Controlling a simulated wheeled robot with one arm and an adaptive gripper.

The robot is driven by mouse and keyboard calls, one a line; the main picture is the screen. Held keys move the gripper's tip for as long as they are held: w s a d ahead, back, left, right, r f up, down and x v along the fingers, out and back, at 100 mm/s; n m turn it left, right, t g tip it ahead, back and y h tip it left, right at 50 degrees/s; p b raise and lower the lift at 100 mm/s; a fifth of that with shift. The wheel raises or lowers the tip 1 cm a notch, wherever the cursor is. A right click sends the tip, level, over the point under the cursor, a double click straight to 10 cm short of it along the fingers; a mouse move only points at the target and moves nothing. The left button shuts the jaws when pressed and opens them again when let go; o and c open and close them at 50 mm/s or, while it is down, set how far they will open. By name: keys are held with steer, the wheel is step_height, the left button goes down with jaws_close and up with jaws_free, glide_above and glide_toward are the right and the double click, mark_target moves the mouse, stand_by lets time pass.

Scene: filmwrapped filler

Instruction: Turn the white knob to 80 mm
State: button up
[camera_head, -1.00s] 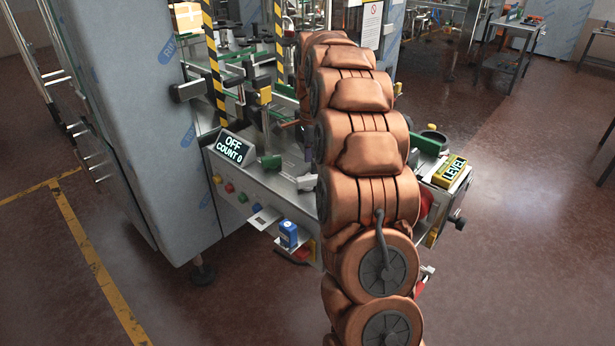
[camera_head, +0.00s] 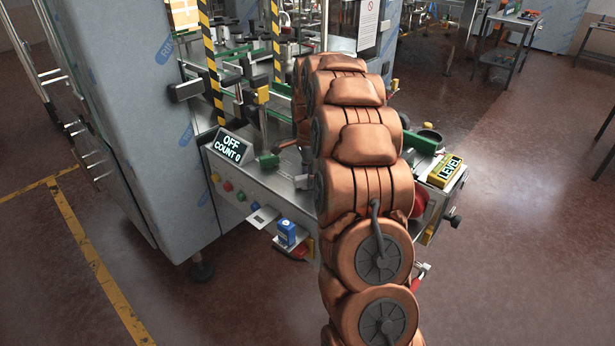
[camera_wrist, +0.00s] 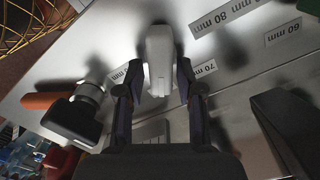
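The white knob (camera_wrist: 159,55) is in the middle of the wrist view, standing out from a grey metal panel (camera_wrist: 255,75). Labels around it read 80 mm (camera_wrist: 228,13), 60 mm (camera_wrist: 283,33) and 70 mm (camera_wrist: 205,69). Another label (camera_wrist: 120,71), left of the knob, is partly hidden. My gripper (camera_wrist: 160,68) has one fingertip on each side of the knob, and the fingers look apart from it. Whether either one touches is hard to tell. In the head view my arm hides the gripper and the knob.
The machine bench has an OFF, COUNT 0 display (camera_head: 230,147), coloured buttons and a blue device (camera_head: 287,233). A yellow LEVEL box (camera_head: 446,171) is at its right end. In the wrist view, a dark clamp (camera_wrist: 75,118) with an orange bar is at left and a dark block (camera_wrist: 288,128) at right.

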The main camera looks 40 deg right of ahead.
jaws_close()
steer(key=shift+a+f, duration=0.1)
steer(key=shift+a, duration=0.15)
steer(key=shift+d, duration=0.2)
steer(key=shift+n+b, duration=0.3)
steer(key=shift+b, duration=0.1)
